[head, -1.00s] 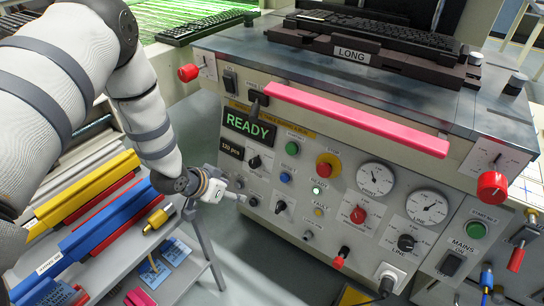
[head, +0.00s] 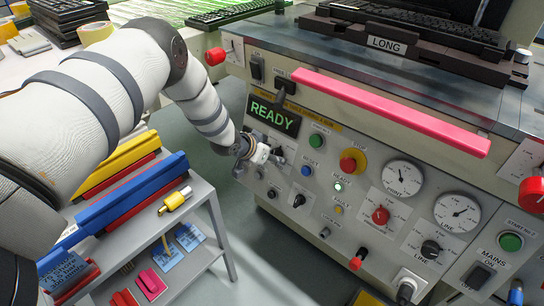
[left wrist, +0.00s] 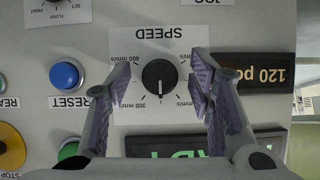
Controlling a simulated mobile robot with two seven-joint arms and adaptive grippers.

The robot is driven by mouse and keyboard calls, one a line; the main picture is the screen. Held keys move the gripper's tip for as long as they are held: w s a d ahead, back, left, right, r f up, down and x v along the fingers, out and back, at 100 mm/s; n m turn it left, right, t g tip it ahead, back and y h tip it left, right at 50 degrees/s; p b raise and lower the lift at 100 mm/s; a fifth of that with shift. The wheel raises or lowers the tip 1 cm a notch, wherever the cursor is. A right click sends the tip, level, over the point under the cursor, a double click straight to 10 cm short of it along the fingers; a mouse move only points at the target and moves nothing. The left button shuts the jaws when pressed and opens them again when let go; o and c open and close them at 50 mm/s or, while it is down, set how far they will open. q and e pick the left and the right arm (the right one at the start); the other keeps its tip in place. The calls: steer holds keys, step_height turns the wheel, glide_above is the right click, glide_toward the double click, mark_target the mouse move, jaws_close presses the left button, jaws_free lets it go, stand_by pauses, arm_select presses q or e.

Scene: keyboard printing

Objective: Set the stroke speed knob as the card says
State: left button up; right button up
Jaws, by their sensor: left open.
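The speed knob (left wrist: 160,77) is a round black knob on a white SPEED label (left wrist: 165,50), upside down in the left wrist view. Its white pointer line runs toward the bottom of that picture. Marks for 300 and 400 mm/s show at the left; the right-hand marks are partly covered. My left gripper (left wrist: 160,88) is open, with one finger on each side of the knob, apart from it. In the head view my left gripper (head: 275,156) is at the panel below the READY display and covers the knob. I cannot identify the card.
The READY display (head: 273,115) sits above the gripper. The blue RESET button (left wrist: 66,75) and green button (left wrist: 68,150) are beside it. A pink bar (head: 390,112) juts out above the panel. A grey cart (head: 205,195) with coloured bars stands left.

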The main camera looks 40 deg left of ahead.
arm_select(q)
jaws_close()
steer(key=shift+r, duration=0.1)
arm_select(e)
steer(key=shift+w+r, duration=0.1)
steer(key=shift+r, duration=0.1)
arm_select(q)
steer(key=shift+d+m+t+y+p, duration=0.1)
steer(key=shift+m+t+y+p, duration=0.25)
steer(key=shift+m+y, duration=0.75)
steer(key=shift+d+m+t+y+p, duration=0.15)
steer(key=shift+m+y+p, duration=0.45)
steer(key=shift+m, duration=1)
arm_select(e)
steer(key=shift+w+r, duration=0.35)
steer(key=shift+r, duration=0.25)
arm_select(q)
steer(key=shift+a, duration=0.1)
